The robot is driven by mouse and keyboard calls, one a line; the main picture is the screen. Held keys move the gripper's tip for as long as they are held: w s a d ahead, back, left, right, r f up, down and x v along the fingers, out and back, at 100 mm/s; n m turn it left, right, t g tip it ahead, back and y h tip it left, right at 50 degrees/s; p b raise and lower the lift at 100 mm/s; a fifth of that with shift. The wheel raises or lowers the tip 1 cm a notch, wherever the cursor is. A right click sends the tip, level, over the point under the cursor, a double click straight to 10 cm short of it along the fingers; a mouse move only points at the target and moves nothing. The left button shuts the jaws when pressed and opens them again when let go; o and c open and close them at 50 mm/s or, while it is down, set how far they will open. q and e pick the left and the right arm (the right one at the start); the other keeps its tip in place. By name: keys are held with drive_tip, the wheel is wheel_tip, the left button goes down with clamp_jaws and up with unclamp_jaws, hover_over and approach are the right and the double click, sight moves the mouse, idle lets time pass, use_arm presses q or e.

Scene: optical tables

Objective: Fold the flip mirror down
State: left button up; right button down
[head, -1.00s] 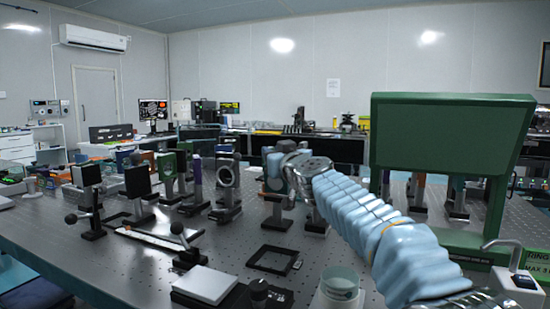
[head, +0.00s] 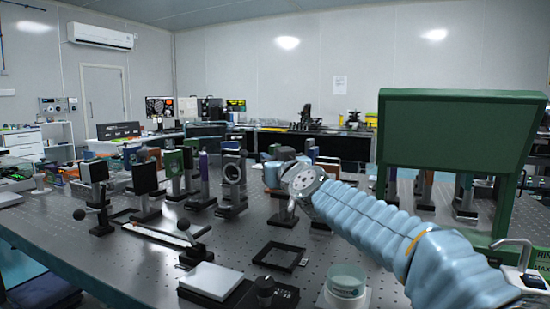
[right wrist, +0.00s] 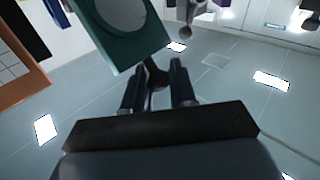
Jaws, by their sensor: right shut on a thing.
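The flip mirror is a teal square plate with a round grey face (right wrist: 122,14) at the top of the right wrist view. A dark stem or lever (right wrist: 156,76) joins its lower edge. My right gripper (right wrist: 156,92) has its two dark fingers on either side of this stem and is shut on it. In the head view my right gripper (head: 276,168) is at the mirror among the posts mid-table, and the wrist hides most of the mirror there. The plate's exact tilt cannot be told. My left gripper is not in view.
Several post-mounted optics, including a dark ring mount (head: 232,172), stand left of my gripper. A large green frame (head: 455,135) stands at the right. A black square frame (head: 276,257), a white-topped box (head: 211,281) and a round pale container (head: 346,281) lie in front.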

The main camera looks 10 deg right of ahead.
drive_tip(key=shift+s+a+r, duration=0.1)
drive_tip(key=shift+a, duration=0.15)
drive_tip(key=c, duration=1)
unclamp_jaws()
drive_tip(key=shift+s+r, duration=0.1)
drive_tip(key=p+v, duration=0.4)
drive_tip(key=v, duration=0.9)
drive_tip(key=shift+s+d, duration=0.15)
drive_tip(key=shift+s, duration=0.2)
drive_tip(key=shift+c, duration=0.2)
